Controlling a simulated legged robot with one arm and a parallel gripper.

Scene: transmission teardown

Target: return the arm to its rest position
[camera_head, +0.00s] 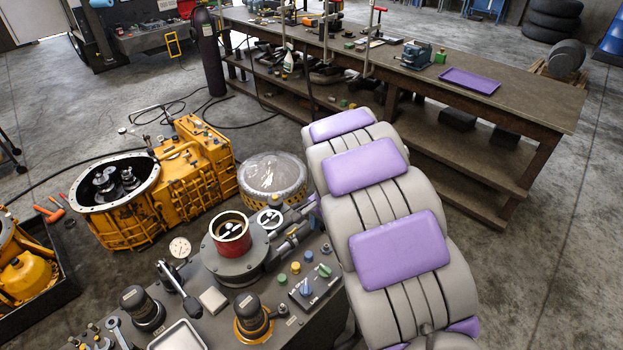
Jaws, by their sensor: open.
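A thick segmented grey body with purple pads (399,250), which I take to be my own arm, rises from the bottom edge right of centre. It leans up and to the left, and its far end is near the workbench's lower front in the picture. I cannot make out gripper fingers; the far end is turned away from the camera. Nothing held can be seen.
A grey machine top (290,322) with a red-rimmed cylinder (231,236), knobs and levers lies left of the arm. Beyond are a yellow transmission housing (200,170) and a clear-topped round part (271,174). A long workbench (540,105) with a purple tray (469,80) stands behind. Floor at right is clear.

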